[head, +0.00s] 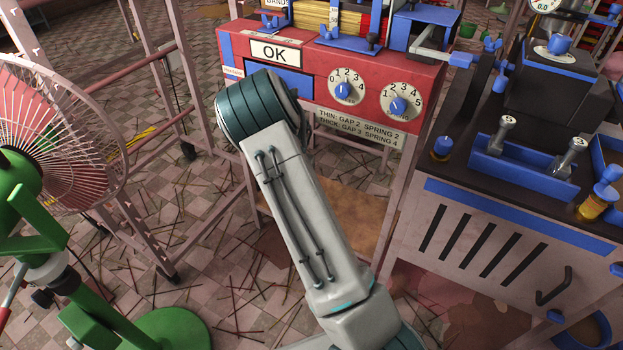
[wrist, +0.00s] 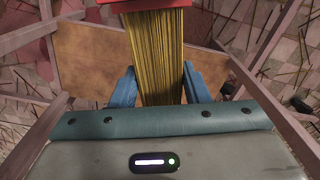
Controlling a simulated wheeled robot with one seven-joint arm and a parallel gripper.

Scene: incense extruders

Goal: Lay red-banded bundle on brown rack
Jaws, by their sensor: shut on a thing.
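A bundle of thin yellow-brown sticks (wrist: 158,50) fills the middle of the wrist view, with red across it at the picture's top edge. My gripper (wrist: 158,85) is shut on this bundle, one blue finger on each side. In the head view my arm hides the gripper and the held bundle. A flat brown board (wrist: 88,62) lies beyond the bundle in the wrist view. A brown board (head: 350,212) also shows low under the red machine in the head view. I cannot tell whether it is the brown rack.
The red machine (head: 318,88) with an OK sign and two dials stands beyond my arm. A green fan (head: 30,180) stands left, beside pink frames (head: 185,60). A dark-topped cabinet (head: 500,220) stands right. Loose sticks litter the checkered floor.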

